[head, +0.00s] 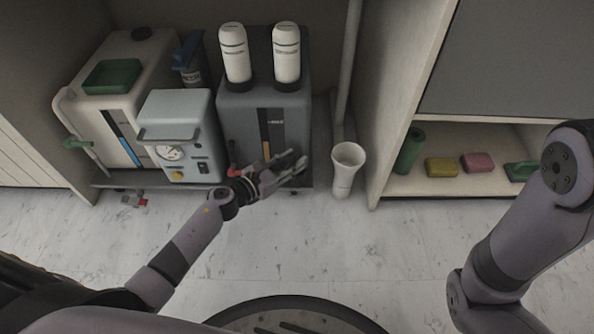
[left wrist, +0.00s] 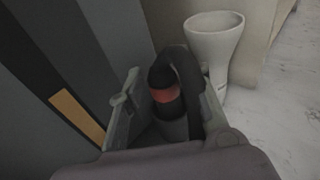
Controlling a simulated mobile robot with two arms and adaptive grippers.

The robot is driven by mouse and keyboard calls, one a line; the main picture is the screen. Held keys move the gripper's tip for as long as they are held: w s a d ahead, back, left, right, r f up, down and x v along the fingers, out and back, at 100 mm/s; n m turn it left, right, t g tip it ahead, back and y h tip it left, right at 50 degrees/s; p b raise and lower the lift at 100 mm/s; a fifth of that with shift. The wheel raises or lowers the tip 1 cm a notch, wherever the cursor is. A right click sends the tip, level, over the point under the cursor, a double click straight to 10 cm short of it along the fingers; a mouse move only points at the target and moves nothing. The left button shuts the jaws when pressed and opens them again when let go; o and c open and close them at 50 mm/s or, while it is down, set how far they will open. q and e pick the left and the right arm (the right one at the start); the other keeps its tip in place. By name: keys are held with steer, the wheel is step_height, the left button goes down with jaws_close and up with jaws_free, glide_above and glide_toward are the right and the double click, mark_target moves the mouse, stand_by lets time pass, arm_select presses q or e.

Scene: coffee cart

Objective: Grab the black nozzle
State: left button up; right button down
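The black nozzle (left wrist: 163,80) shows in the left wrist view as a dark curved piece with a red band. It sits between the two fingers of my left gripper (left wrist: 168,108), and its lower end is hidden down between them. The fingers are apart, one on each side of the nozzle; I cannot tell whether either touches it. In the head view my left gripper (head: 289,167) is in front of the dark grey machine (head: 240,122), and I cannot make out the nozzle there. My right arm is at the right, with its gripper out of view.
A white cup-shaped container (head: 345,174) stands just right of the left gripper. A small white-and-blue machine (head: 180,112) and a larger cream machine (head: 105,115) stand left. A shelf (head: 455,184) holds a green cylinder and sponges.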

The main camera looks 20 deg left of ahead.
arm_select(q)
jaws_close()
stand_by(0.6)
